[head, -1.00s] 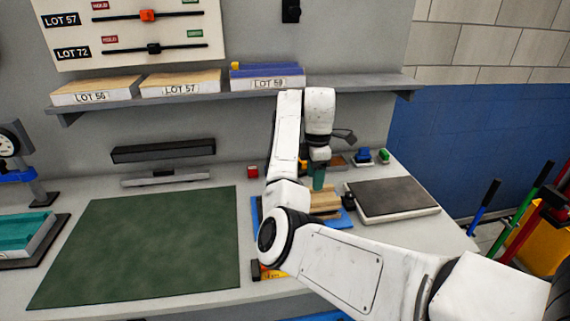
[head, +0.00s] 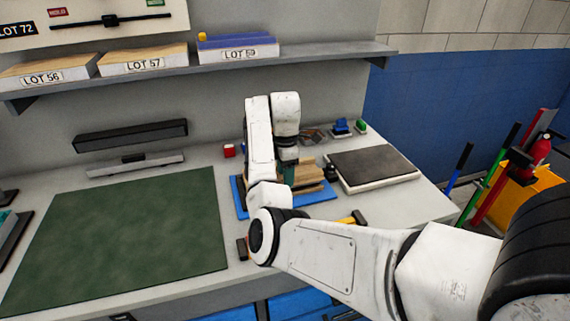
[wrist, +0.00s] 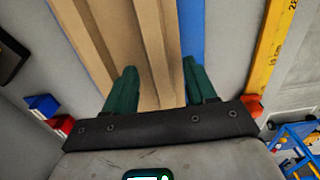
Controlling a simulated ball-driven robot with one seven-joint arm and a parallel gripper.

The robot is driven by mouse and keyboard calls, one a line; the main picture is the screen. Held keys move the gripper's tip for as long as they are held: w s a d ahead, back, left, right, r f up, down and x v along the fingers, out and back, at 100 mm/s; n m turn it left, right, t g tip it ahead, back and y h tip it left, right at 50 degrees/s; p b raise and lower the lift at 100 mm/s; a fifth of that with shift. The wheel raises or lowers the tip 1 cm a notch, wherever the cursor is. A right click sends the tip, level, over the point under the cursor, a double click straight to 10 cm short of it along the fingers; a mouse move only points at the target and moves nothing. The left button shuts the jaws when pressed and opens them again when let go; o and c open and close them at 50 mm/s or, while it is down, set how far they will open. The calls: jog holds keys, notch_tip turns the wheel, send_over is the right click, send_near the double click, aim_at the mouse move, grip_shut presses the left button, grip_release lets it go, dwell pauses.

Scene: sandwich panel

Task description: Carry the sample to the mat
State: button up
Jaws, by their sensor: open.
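The sample looks like a tan, ridged panel piece (head: 312,178) lying on a blue tray (head: 320,197) on the bench, partly hidden by my arm in the head view. In the wrist view its long tan ridges (wrist: 105,35) run up the picture. My gripper (head: 289,172) is right over it, jaws open. In the wrist view the two green fingers (wrist: 157,68) stand apart, the left over the tan piece and the right over the blue tray strip. I cannot tell whether they touch it. The dark green mat (head: 130,240) lies flat and bare on the bench to the left.
A grey plate with a dark top (head: 372,167) sits right of the tray. A shelf (head: 200,68) with labelled lots crosses above the bench. A yellow rule (wrist: 270,50) lies beside the tray in the wrist view.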

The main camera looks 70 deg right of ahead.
jog(key=shift+f, duration=0.25)
jog(key=shift+c, duration=0.5)
grip_shut()
jog(key=c, duration=0.6)
grip_release()
grip_shut()
jog(key=shift+r, duration=0.1)
jog(key=shift+r+p, duration=3.65)
jog(key=shift+p, duration=0.7)
jog(key=shift+a, duration=0.1)
